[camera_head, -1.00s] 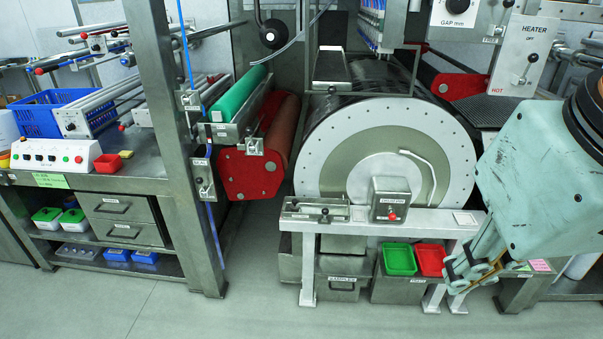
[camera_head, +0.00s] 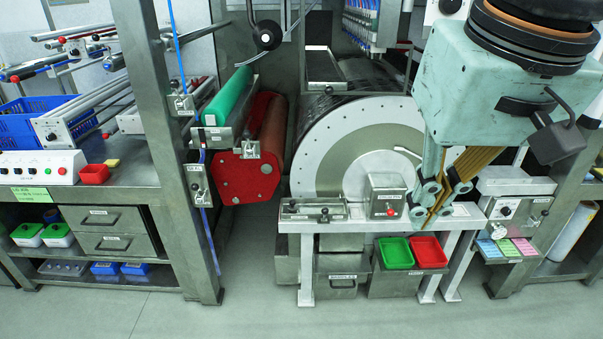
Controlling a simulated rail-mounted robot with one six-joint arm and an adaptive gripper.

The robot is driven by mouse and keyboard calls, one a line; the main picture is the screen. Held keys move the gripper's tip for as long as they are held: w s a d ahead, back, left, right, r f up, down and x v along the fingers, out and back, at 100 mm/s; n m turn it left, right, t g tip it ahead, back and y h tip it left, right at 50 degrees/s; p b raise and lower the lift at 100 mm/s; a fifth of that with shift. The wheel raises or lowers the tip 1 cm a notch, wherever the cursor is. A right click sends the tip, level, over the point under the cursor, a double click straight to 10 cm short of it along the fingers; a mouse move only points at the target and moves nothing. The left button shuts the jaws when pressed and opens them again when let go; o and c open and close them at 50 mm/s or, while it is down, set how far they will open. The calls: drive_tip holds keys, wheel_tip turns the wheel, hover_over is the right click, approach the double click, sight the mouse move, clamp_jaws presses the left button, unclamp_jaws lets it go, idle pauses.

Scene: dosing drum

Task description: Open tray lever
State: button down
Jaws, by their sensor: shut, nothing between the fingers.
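My gripper (camera_head: 427,217) points down over the right part of the white bench (camera_head: 466,212) in front of the large drum (camera_head: 318,150). Its tan fingers are shut and empty, to the right of the grey box with a red button (camera_head: 386,197). I cannot tell whether the fingertips touch the bench. At the bench's left end is a metal fixture (camera_head: 300,208) with a small dark-knobbed handle (camera_head: 324,211). I cannot tell for sure which part is the tray lever. My gripper and arm hide part of the drum's right side.
A green tray (camera_head: 397,253) and a red tray (camera_head: 429,252) sit below the bench in a metal bin. A red roller unit (camera_head: 245,176) stands left of the drum. A side station with coloured pads (camera_head: 506,248) stands right. The floor in front is clear.

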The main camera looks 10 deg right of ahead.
drive_tip(key=w+r+m+g+h+p, duration=0.1)
drive_tip(key=w+r+m+g, duration=0.15)
drive_tip(key=w, duration=1.55)
drive_tip(key=w+r+m+g+p, duration=0.15)
drive_tip(key=w+m, duration=0.25)
drive_tip(key=w, duration=1.5)
drive_tip(key=w+a+f+m+g+h+p, duration=0.1)
drive_tip(key=w+a+f+m, duration=0.15)
drive_tip(key=w+f, duration=0.95)
drive_tip(key=w+a+f+m+h+p, duration=0.1)
drive_tip(key=w+f+m+p, duration=0.15)
drive_tip(key=w+f, duration=0.85)
drive_tip(key=w+f+m+g, duration=0.1)
drive_tip(key=w+f+m, duration=0.1)
drive_tip(key=f, duration=0.8)
drive_tip(key=w+f+m+g+h+p, duration=0.1)
drive_tip(key=w+f+m, duration=0.2)
drive_tip(key=f, duration=0.7)
drive_tip(key=shift+w+a+m, duration=0.15)
drive_tip(key=shift+w+m, duration=0.2)
drive_tip(key=shift+w, duration=0.85)
drive_tip(key=shift+f, duration=0.15)
